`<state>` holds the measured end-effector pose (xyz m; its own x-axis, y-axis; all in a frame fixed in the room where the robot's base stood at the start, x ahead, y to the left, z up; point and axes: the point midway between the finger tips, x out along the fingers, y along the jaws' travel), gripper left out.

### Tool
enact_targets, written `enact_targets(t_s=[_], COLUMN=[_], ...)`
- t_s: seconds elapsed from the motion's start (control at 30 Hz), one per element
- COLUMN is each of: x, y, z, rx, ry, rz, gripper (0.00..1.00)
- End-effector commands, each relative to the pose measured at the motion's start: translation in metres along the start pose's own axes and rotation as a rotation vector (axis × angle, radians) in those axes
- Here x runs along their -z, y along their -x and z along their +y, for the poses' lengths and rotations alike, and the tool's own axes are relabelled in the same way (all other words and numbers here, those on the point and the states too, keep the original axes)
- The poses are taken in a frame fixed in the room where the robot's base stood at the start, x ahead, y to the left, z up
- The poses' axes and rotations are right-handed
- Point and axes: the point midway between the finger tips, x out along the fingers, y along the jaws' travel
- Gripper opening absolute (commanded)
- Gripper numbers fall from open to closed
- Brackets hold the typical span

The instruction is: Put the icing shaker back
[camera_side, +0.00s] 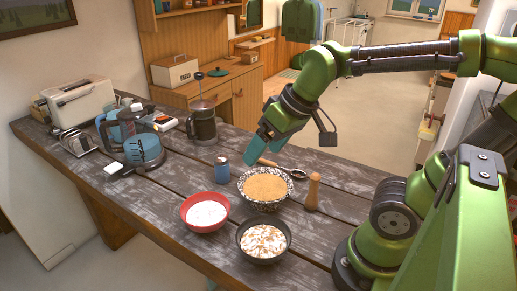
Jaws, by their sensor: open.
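A small blue shaker with a grey top (221,169), which looks like the icing shaker, stands upright on the wooden table. It is just left of a speckled bowl with tan contents (265,187) and behind a red bowl of white powder (205,212). My gripper (258,156) is open, with its teal fingers pointing down to the left. It appears above the table, up and to the right of the shaker, apart from it and holding nothing visible. The gap between the fingers is hard to see from this side.
A dark bowl with white and brown topping (263,241) is at the front. A wooden mill (313,192) and a spoon (284,169) are right of the speckled bowl. Bare table lies left of the shaker.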

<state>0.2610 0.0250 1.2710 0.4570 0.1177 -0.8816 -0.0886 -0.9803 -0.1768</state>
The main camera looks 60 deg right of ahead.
Motion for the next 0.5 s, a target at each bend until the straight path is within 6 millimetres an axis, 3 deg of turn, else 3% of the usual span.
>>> enact_targets(t_s=[0.2,0.5], x=[-0.02,-0.022], y=[0.013,0.014], z=[-0.005,-0.006], rx=[0.078,0.089], ry=[-0.202,-0.228], rz=[0.124,0.136], gripper=[0.8,0.8])
